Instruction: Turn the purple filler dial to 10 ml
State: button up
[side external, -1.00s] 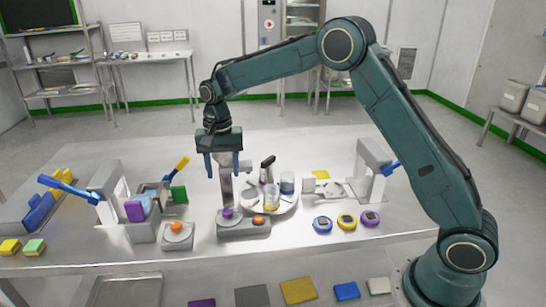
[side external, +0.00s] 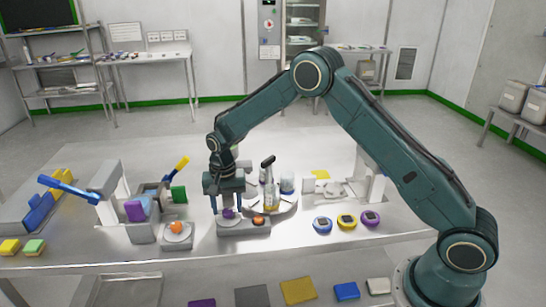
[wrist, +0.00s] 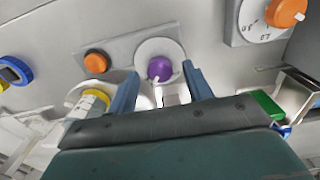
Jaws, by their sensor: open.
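The purple filler dial (wrist: 160,69) sits on a round pale disc on the grey filler base (wrist: 120,50). A small white pointer mark shows on its lower right edge. In the side view the dial (side external: 228,213) is at the front of the filler base (side external: 243,230). My gripper (side external: 229,211) points down over it. In the wrist view my gripper's (wrist: 160,75) two blue fingers are apart on either side of the dial, with gaps visible. I cannot tell whether the fingertips are level with it. The scale around the dial is not readable.
An orange button (side external: 258,220) sits beside the dial on the same base. Another unit with an orange dial (side external: 176,227) stands to the left. A round turntable with vessels (side external: 287,187) is behind right. Blue, yellow and purple round timers (side external: 346,221) lie to the right.

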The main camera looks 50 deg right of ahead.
jog(key=shift+f, duration=0.4)
jog(key=c, duration=1)
